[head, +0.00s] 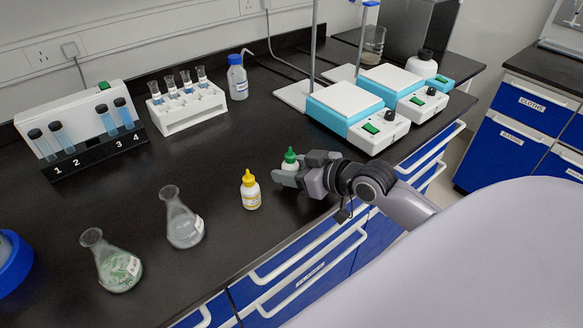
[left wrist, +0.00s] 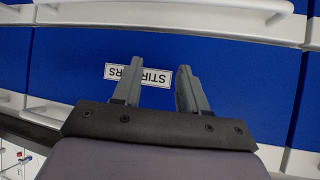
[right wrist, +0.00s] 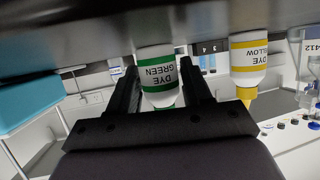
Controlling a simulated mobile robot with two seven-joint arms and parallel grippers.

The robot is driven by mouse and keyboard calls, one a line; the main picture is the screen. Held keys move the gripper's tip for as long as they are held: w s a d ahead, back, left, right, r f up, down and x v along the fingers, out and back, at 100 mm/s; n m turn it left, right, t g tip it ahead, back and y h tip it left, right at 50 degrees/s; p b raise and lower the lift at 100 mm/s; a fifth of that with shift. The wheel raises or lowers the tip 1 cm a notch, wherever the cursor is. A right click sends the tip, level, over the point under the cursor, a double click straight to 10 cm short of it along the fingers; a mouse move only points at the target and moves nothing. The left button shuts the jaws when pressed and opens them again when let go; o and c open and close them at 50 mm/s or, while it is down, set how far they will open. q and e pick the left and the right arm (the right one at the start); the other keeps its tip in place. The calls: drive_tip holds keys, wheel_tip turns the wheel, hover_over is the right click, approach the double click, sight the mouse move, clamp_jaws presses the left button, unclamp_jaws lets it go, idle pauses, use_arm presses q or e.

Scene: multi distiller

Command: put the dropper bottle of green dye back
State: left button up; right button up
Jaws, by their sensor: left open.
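The green dye dropper bottle (head: 290,158), white with a green cap, stands on the dark bench. In the right wrist view, which is upside down, its green label (right wrist: 158,72) shows between the fingers. My right gripper (head: 285,175) is low at the bench, its fingers open on either side of the bottle, hiding its lower part in the head view. My left gripper (left wrist: 158,75) is open and empty, in front of a blue drawer labelled stirrers; it is not in the head view.
A yellow dye bottle (head: 250,190) stands close to the left of my right gripper. Two flasks (head: 184,222) (head: 115,265) stand further left. Two stirrer hotplates (head: 345,105) (head: 395,85) are behind to the right. Tube racks (head: 85,140) (head: 190,110) stand at the back.

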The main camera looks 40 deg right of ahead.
drive_tip(key=shift+o, duration=0.8)
drive_tip(key=shift+r, duration=0.15)
drive_tip(key=shift+v, duration=5.95)
